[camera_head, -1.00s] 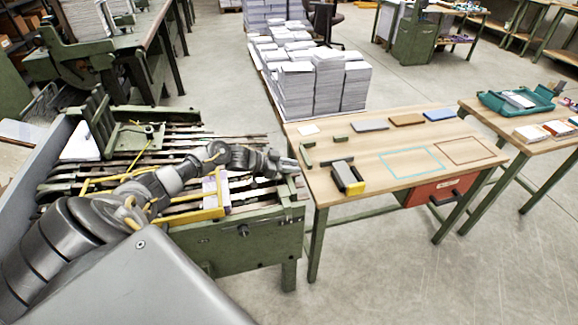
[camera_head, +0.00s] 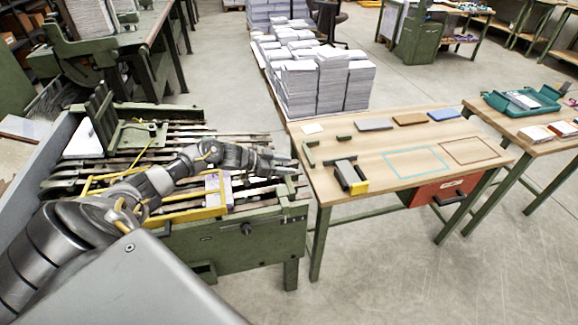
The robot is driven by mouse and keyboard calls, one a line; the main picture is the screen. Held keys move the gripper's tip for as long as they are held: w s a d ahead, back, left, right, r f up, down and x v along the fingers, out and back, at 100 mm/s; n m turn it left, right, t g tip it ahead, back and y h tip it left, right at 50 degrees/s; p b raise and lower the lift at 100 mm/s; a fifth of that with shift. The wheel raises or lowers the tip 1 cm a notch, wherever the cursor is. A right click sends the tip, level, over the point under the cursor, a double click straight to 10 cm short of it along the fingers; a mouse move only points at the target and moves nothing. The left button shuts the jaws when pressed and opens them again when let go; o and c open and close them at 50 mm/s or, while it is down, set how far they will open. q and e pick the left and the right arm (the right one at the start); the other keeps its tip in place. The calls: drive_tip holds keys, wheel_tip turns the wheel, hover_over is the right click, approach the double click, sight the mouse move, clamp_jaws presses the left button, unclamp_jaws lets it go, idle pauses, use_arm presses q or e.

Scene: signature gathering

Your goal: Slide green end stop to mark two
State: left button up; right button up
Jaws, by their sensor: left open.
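A green upright bracket (camera_head: 136,137) stands on the far left part of the slatted machine bed (camera_head: 180,212). Small green bars lie on the wooden table, one a short block (camera_head: 344,138) and one an L-shaped piece (camera_head: 309,153) by the left edge. I cannot tell which green part is the end stop, and no numbered mark is legible. My left gripper (camera_head: 292,167) is open and empty at the right end of the bed, beside the table's left edge. It is apart from the bracket. My right gripper does not show.
Paper stacks (camera_head: 318,85) stand behind. A yellow frame (camera_head: 180,214) lies across the bed under my arm.

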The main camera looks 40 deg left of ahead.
use_arm(q)
drive_tip(key=v, duration=0.6)
idle(0.4)
